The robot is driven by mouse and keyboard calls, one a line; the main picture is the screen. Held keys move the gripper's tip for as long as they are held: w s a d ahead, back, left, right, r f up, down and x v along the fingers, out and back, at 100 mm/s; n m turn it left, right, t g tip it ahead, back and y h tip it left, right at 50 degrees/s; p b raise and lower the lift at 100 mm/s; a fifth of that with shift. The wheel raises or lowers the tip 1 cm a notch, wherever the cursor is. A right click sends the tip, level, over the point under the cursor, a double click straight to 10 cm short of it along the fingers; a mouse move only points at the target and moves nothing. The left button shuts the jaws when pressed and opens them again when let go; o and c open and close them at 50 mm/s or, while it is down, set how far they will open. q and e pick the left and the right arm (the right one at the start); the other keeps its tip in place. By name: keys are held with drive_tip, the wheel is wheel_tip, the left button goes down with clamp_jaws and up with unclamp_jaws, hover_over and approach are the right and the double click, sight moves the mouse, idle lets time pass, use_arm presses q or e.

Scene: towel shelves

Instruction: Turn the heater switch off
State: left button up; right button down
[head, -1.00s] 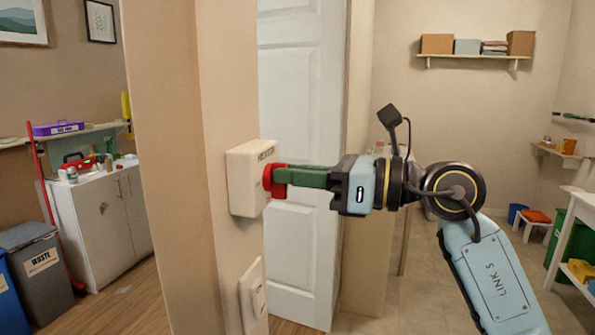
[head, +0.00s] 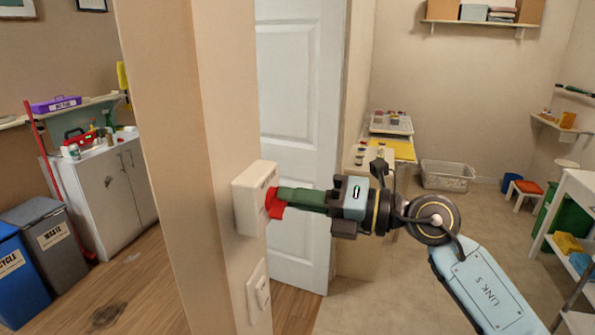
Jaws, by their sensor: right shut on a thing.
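The heater switch (head: 245,204) is a white box on the end face of the beige wall, left of the picture's middle. Its red knob (head: 274,210) sticks out to the right, with a red part showing below the fingers. My right gripper (head: 282,196) comes in from the right and is shut on the red knob; its green fingers hide part of it. The lettering on the box is too small and slanted to read. My left gripper is not in view.
A second white wall switch (head: 258,292) sits below the box. A white door (head: 297,130) stands just behind my gripper. A white cabinet (head: 105,195) and bins (head: 50,245) are at left. A white shelf unit (head: 575,215) stands at right; the floor between is mostly clear.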

drive_tip(key=shift+w+f+m+p, duration=0.1)
drive_tip(key=shift+f+m+p, duration=0.05)
drive_tip(key=shift+m+p, duration=1.55)
drive_tip(key=shift+f+m+p, duration=0.1)
drive_tip(key=shift+m+p, duration=1.25)
drive_tip(key=shift+m, duration=0.55)
drive_tip(key=c, duration=1.4)
unclamp_jaws()
drive_tip(key=shift+c, duration=0.2)
